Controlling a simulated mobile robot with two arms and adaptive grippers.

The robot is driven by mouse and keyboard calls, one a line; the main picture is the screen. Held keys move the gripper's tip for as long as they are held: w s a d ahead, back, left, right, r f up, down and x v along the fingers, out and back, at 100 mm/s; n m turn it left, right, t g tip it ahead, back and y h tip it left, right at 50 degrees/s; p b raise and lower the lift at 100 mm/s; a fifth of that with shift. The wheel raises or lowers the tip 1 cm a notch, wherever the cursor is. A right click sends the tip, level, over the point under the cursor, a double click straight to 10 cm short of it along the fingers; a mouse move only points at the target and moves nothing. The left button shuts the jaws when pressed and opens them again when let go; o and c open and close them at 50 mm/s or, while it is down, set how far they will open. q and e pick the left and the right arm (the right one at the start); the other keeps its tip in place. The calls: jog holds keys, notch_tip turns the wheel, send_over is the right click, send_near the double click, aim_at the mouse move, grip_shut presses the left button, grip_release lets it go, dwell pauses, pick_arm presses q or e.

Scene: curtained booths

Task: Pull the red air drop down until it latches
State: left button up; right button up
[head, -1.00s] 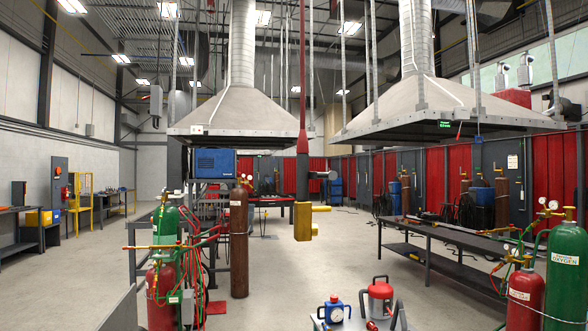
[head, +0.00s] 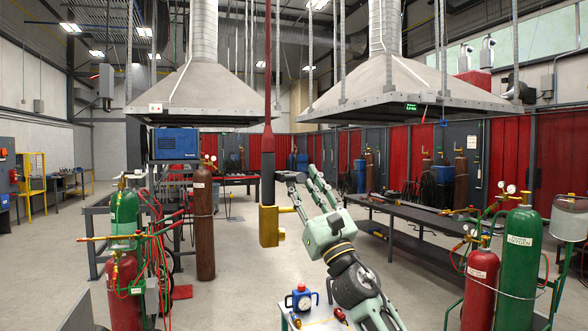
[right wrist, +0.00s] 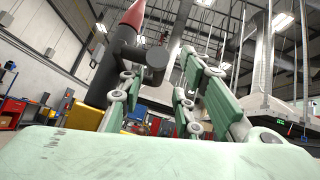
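The red air drop hangs from above in the head view, with a red upper hose (head: 267,100), a dark body (head: 268,180) and a yellow fitting (head: 269,226) at its lower end. A short dark side handle (head: 290,177) sticks out to its right. My right gripper (head: 304,181) is open beside that handle, its fingers pointing up toward it. In the right wrist view the handle's round end (right wrist: 157,62) shows between the spread fingers; I cannot tell if they touch it. The red cone (right wrist: 134,13) of the drop shows behind. My left gripper is not in view.
Gas cylinders on a cart (head: 126,215) stand at left, beside a brown cylinder (head: 204,222). Green and red cylinders (head: 520,262) stand at right. A long dark table (head: 425,228) stands behind my right arm. A blue gauge device (head: 301,298) is low in front.

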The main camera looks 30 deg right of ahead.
jog(key=p+x, duration=0.1)
jog(key=x, duration=0.2)
jog(key=shift+w+r, duration=0.1)
jog(key=shift+w, duration=0.2)
jog(key=shift+c, duration=0.2)
grip_shut()
